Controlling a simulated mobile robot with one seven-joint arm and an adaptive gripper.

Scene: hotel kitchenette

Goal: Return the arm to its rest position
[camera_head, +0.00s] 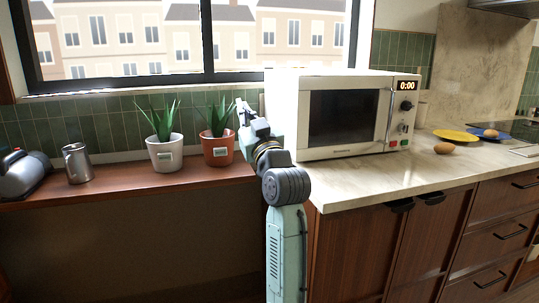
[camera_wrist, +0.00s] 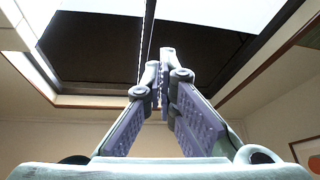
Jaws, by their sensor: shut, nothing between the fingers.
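My arm rises from the bottom middle of the head view. My gripper (camera_head: 241,106) is at its upper end, pointing up and to the left. It stands in front of the window wall, between the red-potted plant and the microwave. In the wrist view my gripper (camera_wrist: 163,75) has its two fingers leaning together at the tips, with nothing seen between them. Behind them the wrist view shows the dark window frame and the ceiling.
A white microwave (camera_head: 348,152) stands on the marble counter (camera_head: 372,184) right of my arm. Yellow (camera_head: 455,136) and blue plates (camera_head: 490,131) lie right.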

